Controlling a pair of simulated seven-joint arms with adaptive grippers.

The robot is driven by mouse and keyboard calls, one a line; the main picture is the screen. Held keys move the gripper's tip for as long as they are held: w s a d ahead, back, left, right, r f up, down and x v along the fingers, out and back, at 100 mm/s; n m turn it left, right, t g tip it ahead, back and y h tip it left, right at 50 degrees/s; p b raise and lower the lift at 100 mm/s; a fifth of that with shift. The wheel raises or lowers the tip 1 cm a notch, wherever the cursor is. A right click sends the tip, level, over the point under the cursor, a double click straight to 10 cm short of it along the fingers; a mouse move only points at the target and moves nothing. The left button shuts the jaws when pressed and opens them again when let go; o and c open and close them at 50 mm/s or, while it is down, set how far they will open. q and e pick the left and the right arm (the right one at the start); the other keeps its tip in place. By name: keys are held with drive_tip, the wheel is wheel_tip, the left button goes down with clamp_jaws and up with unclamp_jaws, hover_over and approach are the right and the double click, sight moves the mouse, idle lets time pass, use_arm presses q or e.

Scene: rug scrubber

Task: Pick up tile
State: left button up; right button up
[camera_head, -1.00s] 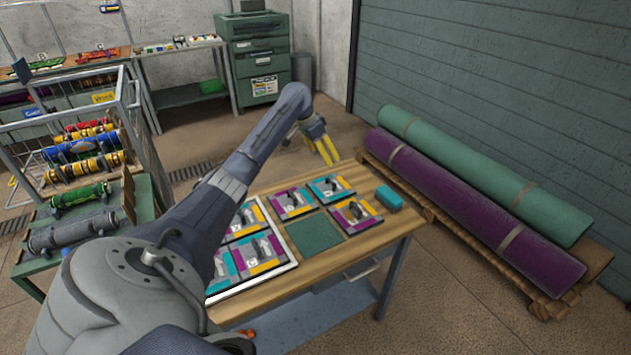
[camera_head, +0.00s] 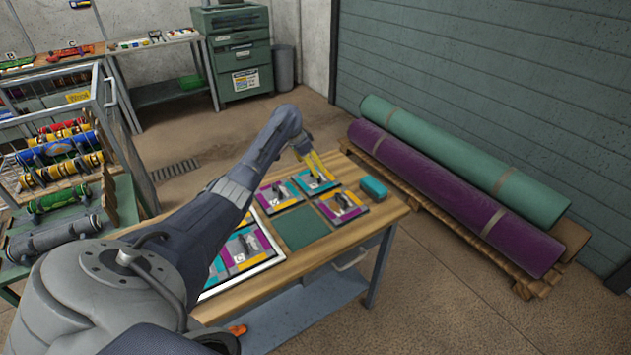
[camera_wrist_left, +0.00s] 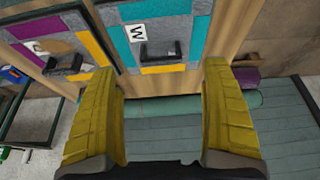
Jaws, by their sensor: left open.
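Several square tiles with coloured felt patches and dark handles lie on the wooden table. The far teal-edged tile (camera_head: 318,185) is under my left gripper (camera_head: 315,164). In the left wrist view a teal, grey and yellow tile (camera_wrist_left: 190,30) bears a white "W" label and a black handle (camera_wrist_left: 163,51). My left gripper's yellow fingers (camera_wrist_left: 160,78) are open and empty, spread wide to either side of that handle's line and apart from it. A purple-edged tile (camera_head: 277,196) and a purple and yellow tile (camera_head: 341,206) lie nearby. My right gripper is out of view.
A dark green square mat (camera_head: 300,228) lies mid-table. A white-rimmed tray (camera_head: 258,268) of tiles is partly hidden behind my arm. Rolled rugs (camera_head: 455,195) lie on a pallet to the right.

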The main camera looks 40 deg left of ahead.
use_arm(q)
drive_tip(key=shift+x, duration=2.75)
drive_tip(key=shift+w, duration=0.1)
drive_tip(key=shift+r, duration=0.1)
drive_tip(key=c, duration=1.6)
drive_tip(key=shift+o, duration=0.2)
